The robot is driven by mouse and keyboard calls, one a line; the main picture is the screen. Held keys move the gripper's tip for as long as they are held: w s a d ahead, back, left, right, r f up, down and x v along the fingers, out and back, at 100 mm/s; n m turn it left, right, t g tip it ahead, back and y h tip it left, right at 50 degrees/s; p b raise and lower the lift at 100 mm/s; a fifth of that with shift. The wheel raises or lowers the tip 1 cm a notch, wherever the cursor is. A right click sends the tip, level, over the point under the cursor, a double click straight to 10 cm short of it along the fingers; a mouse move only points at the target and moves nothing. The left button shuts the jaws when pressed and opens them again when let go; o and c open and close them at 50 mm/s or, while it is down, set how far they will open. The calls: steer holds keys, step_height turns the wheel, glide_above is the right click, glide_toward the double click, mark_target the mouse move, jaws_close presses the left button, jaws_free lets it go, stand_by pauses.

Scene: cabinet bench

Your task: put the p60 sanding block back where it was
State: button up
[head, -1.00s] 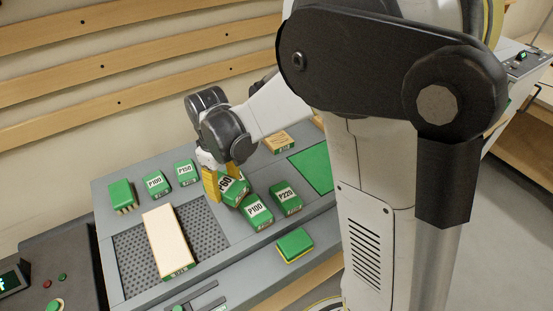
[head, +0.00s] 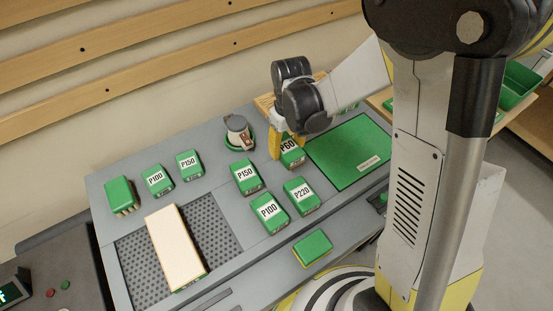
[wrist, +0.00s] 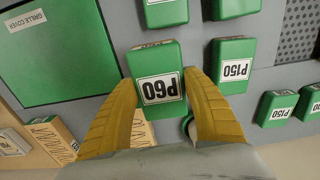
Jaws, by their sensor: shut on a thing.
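The green P60 sanding block (head: 291,152) with its white label is held between the yellow fingers of my gripper (head: 282,146), at the left edge of the green mat. In the wrist view my gripper (wrist: 163,105) is shut on the sides of the P60 block (wrist: 158,82), with its label upside down in the picture. Whether the block touches the bench is hard to tell. P100 (head: 269,211) and P220 (head: 301,195) blocks stand in front.
The green mat (head: 350,148), labelled "grille cover" in the wrist view (wrist: 60,50), is bare. A round item (head: 238,132) stands behind the P150 block. A wooden block (head: 174,247) lies on the perforated grille (head: 213,222). More P100 (head: 157,180) and P150 (head: 189,165) blocks stand at the left.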

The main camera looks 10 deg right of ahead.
mark_target(275, 164)
steer(key=a+f, duration=0.1)
steer(key=w+a+f, duration=0.1)
steer(key=a, duration=0.1)
steer(key=shift+w+a+b, duration=0.1)
steer(key=shift+b, duration=0.2)
steer(key=shift+f+b, duration=0.7)
steer(key=shift+f, duration=1.35)
steer(key=shift+f, duration=0.1)
steer(key=o, duration=1.1)
